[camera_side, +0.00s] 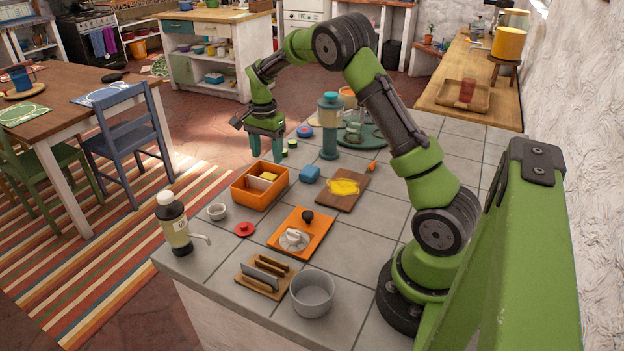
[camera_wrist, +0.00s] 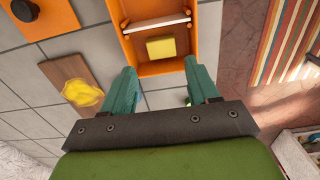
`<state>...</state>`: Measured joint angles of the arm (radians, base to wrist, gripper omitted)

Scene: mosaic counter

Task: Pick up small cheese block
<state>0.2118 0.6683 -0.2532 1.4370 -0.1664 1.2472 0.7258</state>
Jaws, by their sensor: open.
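The small cheese block (camera_side: 270,177) is a yellow square piece inside the orange bin (camera_side: 254,203). In the wrist view the cheese block (camera_wrist: 161,48) lies flat in the near part of the bin (camera_wrist: 165,69), beside a white divider (camera_wrist: 157,24). My gripper (camera_side: 267,157) is open and empty, pointing down above the counter just behind the bin. In the wrist view the gripper's teal fingers (camera_wrist: 160,68) are spread apart, with the cheese block showing just beyond and between them. Nothing is between the fingertips.
A wooden board (camera_side: 333,201) with a yellow heap (camera_side: 343,187) and a blue object (camera_side: 310,174) lie right of the bin.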

